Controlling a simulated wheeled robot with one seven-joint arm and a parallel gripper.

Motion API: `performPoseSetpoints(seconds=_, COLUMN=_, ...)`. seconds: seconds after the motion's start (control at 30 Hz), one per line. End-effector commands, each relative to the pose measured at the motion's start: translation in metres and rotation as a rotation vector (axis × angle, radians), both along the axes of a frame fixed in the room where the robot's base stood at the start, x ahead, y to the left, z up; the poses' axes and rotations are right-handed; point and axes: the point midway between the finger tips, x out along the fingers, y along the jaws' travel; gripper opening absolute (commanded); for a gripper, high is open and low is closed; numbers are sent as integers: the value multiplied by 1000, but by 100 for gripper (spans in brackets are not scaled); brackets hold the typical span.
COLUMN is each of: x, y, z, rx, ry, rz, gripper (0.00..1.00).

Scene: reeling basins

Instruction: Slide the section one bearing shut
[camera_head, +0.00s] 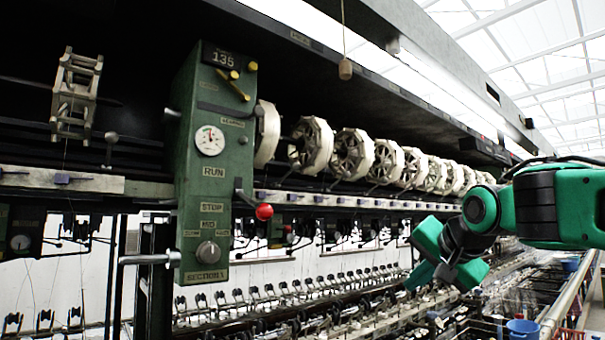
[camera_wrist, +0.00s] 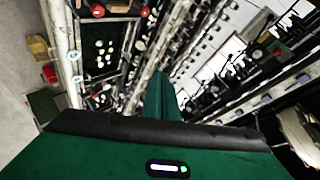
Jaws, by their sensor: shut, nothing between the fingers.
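The green section one control box (camera_head: 215,170) hangs at the left in the head view, marked SECTION 1 at its foot. A yellow-tipped lever (camera_head: 238,88) sits near its top, with small labels too blurred to read surely. A red-knobbed lever (camera_head: 263,212) sticks out from its right side. I cannot tell surely which part is the bearing or how far it stands open. My gripper (camera_head: 428,277) is at the right, well apart from the box and pointing down. In the wrist view its green fingers (camera_wrist: 161,100) are together and empty.
A row of pale reels (camera_head: 352,153) runs back to the right behind the box. A single reel (camera_head: 75,95) is at the left. A metal bar handle (camera_head: 150,259) juts left from the box's foot. Basins and fittings lie below; a blue bucket (camera_head: 522,330) stands at lower right.

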Motion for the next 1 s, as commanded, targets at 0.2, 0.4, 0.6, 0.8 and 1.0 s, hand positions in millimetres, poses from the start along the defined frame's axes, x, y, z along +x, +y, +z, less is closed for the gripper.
performPoseSetpoints(seconds=0.2, x=25, y=88, z=130, rx=253, ry=-242, rz=75, gripper=0)
performPoseSetpoints(seconds=0.4, x=12, y=166, z=242, rx=518, ry=-401, rz=193, gripper=0)
performPoseSetpoints(seconds=0.6, x=-17, y=216, z=317, rx=724, ry=-475, rz=300, gripper=0)
performPoseSetpoints(seconds=0.8, x=-30, y=234, z=345, rx=804, ry=-492, rz=347, gripper=0)
performPoseSetpoints(seconds=1.0, x=-19, y=242, z=349, rx=808, ry=-493, rz=348, gripper=0)
